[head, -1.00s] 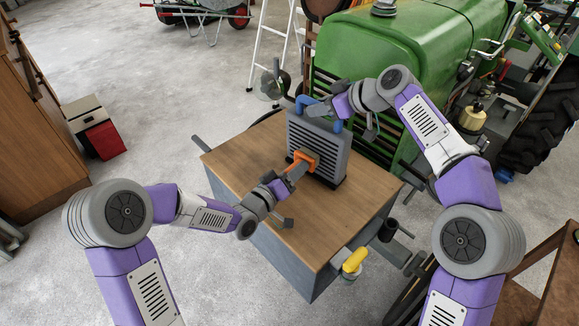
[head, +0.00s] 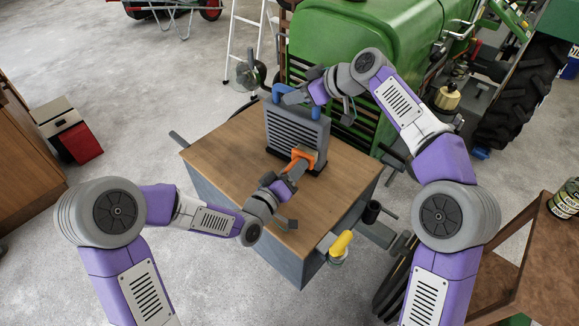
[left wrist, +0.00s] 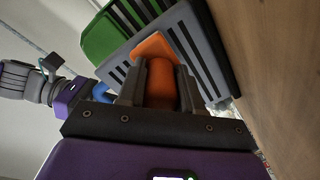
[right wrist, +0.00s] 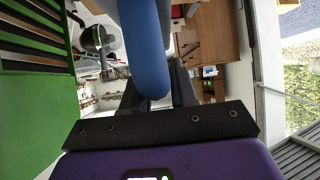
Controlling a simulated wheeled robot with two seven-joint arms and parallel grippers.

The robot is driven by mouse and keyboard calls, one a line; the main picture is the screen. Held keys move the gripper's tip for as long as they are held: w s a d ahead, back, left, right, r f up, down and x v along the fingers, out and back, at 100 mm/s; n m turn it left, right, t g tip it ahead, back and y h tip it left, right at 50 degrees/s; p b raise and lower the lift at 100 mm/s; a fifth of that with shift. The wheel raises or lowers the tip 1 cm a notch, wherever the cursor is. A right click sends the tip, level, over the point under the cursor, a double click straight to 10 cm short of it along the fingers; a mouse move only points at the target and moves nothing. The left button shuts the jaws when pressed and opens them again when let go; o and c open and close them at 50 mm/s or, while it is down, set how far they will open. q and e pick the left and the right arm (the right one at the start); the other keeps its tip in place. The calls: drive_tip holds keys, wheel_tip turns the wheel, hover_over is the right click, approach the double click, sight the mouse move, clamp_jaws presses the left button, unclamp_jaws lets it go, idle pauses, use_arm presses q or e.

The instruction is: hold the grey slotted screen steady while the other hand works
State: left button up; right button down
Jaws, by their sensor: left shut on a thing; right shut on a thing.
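The grey slotted screen (head: 292,128) stands upright on the wooden top of a workbench (head: 225,155), in a dark base strip. It also shows in the left wrist view (left wrist: 205,50). My left gripper (head: 297,166) is shut on the orange handle (head: 304,155) low on the screen's near face; the left wrist view shows this handle (left wrist: 161,90) between the fingers. My right gripper (head: 297,97) is at the screen's top, shut on the blue handle (head: 279,92). The right wrist view shows the blue bar (right wrist: 147,50) at the fingers, which partly hide its grip.
A green tractor (head: 370,35) stands close behind the bench. The bench top's left part is clear.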

use_arm(q)
drive_tip(key=shift+s+d, duration=0.1)
drive_tip(key=shift+d, duration=0.05)
use_arm(e)
drive_tip(key=shift+s+a+f, duration=0.1)
drive_tip(key=shift+a+f, duration=0.05)
drive_tip(key=shift+f, duration=0.05)
use_arm(q)
drive_tip(key=shift+v, duration=2.45)
use_arm(e)
drive_tip(key=c, duration=0.8)
unclamp_jaws()
drive_tip(key=shift+r, duration=0.1)
